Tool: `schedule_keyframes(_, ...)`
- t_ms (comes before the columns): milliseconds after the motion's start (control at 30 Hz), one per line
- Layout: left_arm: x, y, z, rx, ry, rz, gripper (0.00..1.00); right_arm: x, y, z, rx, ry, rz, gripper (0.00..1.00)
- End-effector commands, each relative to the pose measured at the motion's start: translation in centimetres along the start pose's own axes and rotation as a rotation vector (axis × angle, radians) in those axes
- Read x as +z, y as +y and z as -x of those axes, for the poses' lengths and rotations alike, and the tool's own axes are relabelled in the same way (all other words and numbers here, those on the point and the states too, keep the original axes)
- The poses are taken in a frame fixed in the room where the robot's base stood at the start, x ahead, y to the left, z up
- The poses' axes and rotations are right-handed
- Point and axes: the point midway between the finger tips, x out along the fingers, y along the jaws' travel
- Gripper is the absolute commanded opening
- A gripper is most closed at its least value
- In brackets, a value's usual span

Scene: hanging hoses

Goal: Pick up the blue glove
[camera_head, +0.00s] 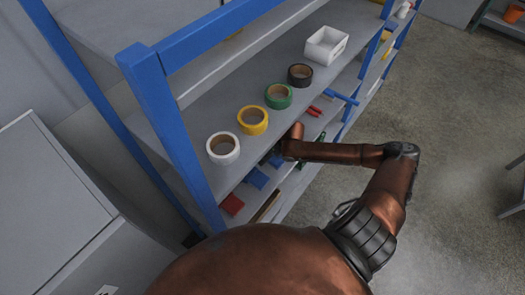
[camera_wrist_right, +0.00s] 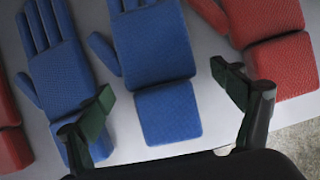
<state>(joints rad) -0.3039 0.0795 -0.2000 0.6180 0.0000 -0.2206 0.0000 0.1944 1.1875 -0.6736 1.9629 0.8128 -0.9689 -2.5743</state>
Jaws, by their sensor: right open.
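Two blue gloves lie side by side on a pale shelf in the right wrist view. One blue glove (camera_wrist_right: 152,45) is at the centre, with its cuff toward me, and the other blue glove (camera_wrist_right: 58,70) is to its left. In the head view a blue glove (camera_head: 257,178) shows on the shelf below the tape rolls. My right gripper (camera_wrist_right: 165,93) is open and empty, its green-tipped fingers spread to either side of the central glove's cuff. The left finger overlaps the left glove's cuff in view. I cannot tell the height above the shelf. My left gripper is out of view.
Red gloves lie at the right (camera_wrist_right: 268,20) and left edge (camera_wrist_right: 12,148) of the wrist view. On the shelf above are a white tape roll (camera_head: 223,148), a yellow one (camera_head: 253,121) and a white bin (camera_head: 326,45). A blue post (camera_head: 170,125) stands left.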

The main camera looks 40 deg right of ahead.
Motion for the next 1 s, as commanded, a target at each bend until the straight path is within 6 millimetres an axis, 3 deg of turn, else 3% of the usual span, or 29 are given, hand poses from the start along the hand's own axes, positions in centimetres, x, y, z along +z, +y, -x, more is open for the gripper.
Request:
schedule_keyframes(67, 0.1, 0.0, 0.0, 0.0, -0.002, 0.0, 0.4, 0.02, 0.0, 0.03, 0.0, -0.001, 0.0, 0.87)
schedule_keyframes(733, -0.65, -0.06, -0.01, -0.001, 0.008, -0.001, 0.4, -0.01, -0.01, 0.04, 0.0, 0.0, 0.0, 0.42)
schedule_keyframes(1000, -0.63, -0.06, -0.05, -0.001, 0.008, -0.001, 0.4, 0.05, -0.03, 0.14, -0.001, -0.001, 0.0, 0.42)
